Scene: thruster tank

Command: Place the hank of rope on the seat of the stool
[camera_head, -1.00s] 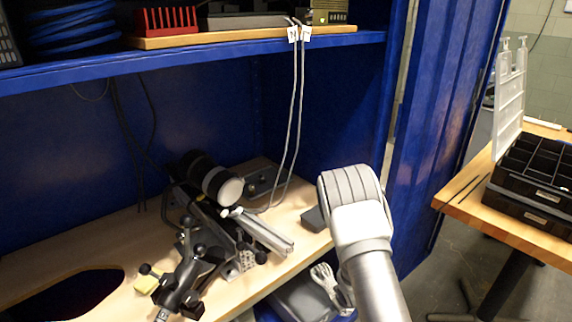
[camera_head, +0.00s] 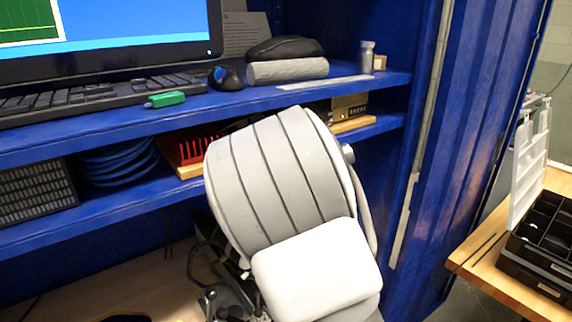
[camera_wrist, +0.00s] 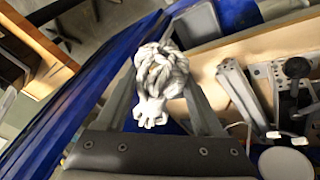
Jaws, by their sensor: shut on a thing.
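The hank of rope (camera_wrist: 158,82) is a pale grey, twisted bundle in the wrist view. My gripper (camera_wrist: 168,58) is shut on it, with one metal finger on each side. A looser end of the rope hangs towards the palm. In the head view my large pale arm link fills the middle and hides the gripper and the rope. I cannot make out the seat of the stool in either view. Dark splayed legs (camera_wrist: 70,28) stand on the floor at the upper left of the wrist view, but I cannot tell what they belong to.
A blue shelf (camera_head: 240,98) with a keyboard (camera_head: 85,97) and mouse (camera_head: 228,78) lies behind my arm. A blue cabinet side (camera_head: 470,130) stands to its right. A wooden table with a black organiser (camera_head: 545,245) is at the far right.

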